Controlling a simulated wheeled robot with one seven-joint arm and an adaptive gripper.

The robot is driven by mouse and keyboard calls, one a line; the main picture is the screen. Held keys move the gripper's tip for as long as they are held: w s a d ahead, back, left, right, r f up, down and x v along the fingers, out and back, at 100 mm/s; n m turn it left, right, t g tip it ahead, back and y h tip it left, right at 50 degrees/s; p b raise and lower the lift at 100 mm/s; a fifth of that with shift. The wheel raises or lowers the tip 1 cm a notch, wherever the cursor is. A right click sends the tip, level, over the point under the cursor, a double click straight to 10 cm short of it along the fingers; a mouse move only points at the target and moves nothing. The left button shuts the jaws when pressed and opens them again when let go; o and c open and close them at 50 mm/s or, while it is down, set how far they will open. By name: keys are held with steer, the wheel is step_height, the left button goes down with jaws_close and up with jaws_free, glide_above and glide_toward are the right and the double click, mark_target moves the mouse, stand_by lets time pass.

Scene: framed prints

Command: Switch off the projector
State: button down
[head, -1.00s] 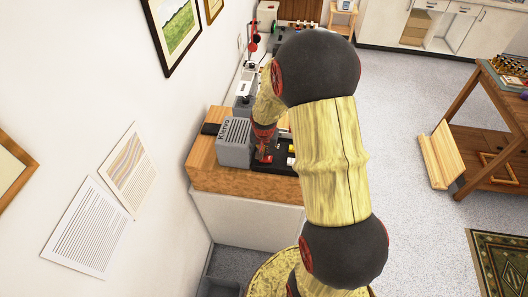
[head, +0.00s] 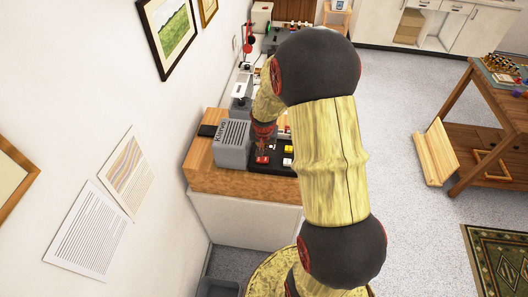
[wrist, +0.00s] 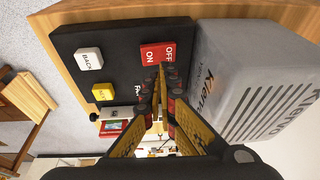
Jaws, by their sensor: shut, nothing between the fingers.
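A grey vented box with the brand lettering "Klervo" (head: 233,145), seemingly the projector, stands on the wooden top; it fills the right of the wrist view (wrist: 255,80). Beside it is a black control panel (wrist: 115,75). A red rocker switch (wrist: 152,54) marked OFF and ON sits on the panel near the box; in the head view it shows as a small red patch (head: 262,160). I cannot tell which side is pressed. My gripper (wrist: 160,78) is shut and empty, its tips close to the switch at the OFF side; contact is unclear.
The panel also has a white BACK button (wrist: 89,59) and a yellow button (wrist: 103,92). The wooden counter (head: 225,180) runs along the wall, with a white device (head: 240,90) behind. A wooden table (head: 490,130) stands right; open floor lies between.

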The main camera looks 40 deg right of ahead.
steer(key=a+r, duration=0.4)
steer(key=r, duration=0.7)
steer(key=shift+r, duration=0.1)
steer(key=s+a+r+n+t+y+b, duration=0.2)
steer(key=s+a+n+b, duration=0.7)
steer(key=s+a+b, duration=0.5)
steer(key=s+a+r, duration=0.1)
steer(key=s+a, duration=0.5)
steer(key=a, duration=0.1)
steer(key=shift+s+a+r+n+t, duration=0.2)
steer(key=shift+s+r+n+t, duration=0.1)
steer(key=shift+s+r+t, duration=0.1)
